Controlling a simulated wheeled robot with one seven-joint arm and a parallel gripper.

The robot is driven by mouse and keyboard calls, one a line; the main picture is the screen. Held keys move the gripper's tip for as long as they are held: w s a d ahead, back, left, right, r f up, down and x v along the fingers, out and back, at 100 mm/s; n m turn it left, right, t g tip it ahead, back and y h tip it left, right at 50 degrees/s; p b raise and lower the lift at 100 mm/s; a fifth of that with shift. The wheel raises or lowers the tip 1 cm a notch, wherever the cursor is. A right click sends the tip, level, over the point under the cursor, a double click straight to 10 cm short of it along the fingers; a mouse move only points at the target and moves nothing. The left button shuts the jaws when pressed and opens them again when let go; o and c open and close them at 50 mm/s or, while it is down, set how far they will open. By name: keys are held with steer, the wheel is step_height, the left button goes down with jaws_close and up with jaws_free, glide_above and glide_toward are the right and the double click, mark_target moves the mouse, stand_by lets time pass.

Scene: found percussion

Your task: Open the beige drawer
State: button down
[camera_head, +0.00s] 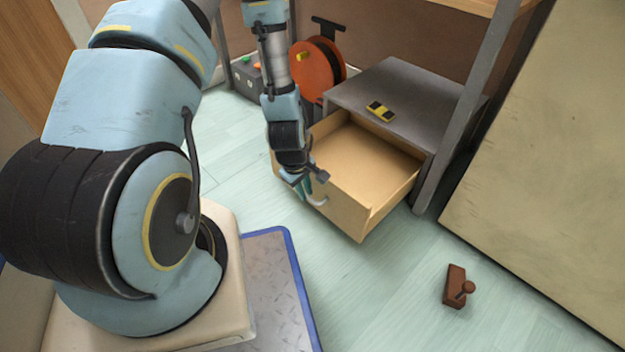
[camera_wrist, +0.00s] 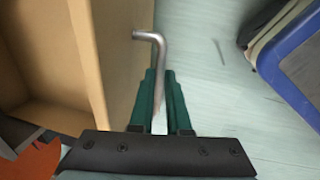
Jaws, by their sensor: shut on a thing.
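The beige drawer (camera_head: 365,211) stands pulled well out of a grey cabinet (camera_head: 400,82), and its inside looks empty. Its front panel also shows in the wrist view (camera_wrist: 118,50) on the left. A grey metal bar handle (camera_head: 320,201) sticks out from the drawer front. My gripper (camera_head: 300,186) is at the drawer front, its teal fingers around the handle. In the wrist view the fingers (camera_wrist: 160,95) are closed on the handle (camera_wrist: 158,48), whose bent end shows beyond the tips.
A yellow and black object (camera_head: 381,111) lies on the cabinet top. An orange reel (camera_head: 318,70) stands behind my arm. A brown block with a knob (camera_head: 457,287) lies on the floor at right. A beige panel (camera_head: 560,150) borders the right side. Floor before the drawer is clear.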

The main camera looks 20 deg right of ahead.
steer(key=shift+s+a, duration=0.35)
steer(key=shift+a, duration=0.15)
steer(key=c, duration=0.9)
jaws_free()
steer(key=r+p, duration=0.1)
steer(key=r, duration=0.2)
steer(key=a+r+p, duration=0.1)
steer(key=r+p, duration=0.1)
steer(key=r, duration=0.2)
steer(key=s+a+r+p, duration=0.1)
steer(key=r, duration=0.2)
steer(key=shift+r+p, duration=0.3)
steer(key=shift+p, duration=0.1)
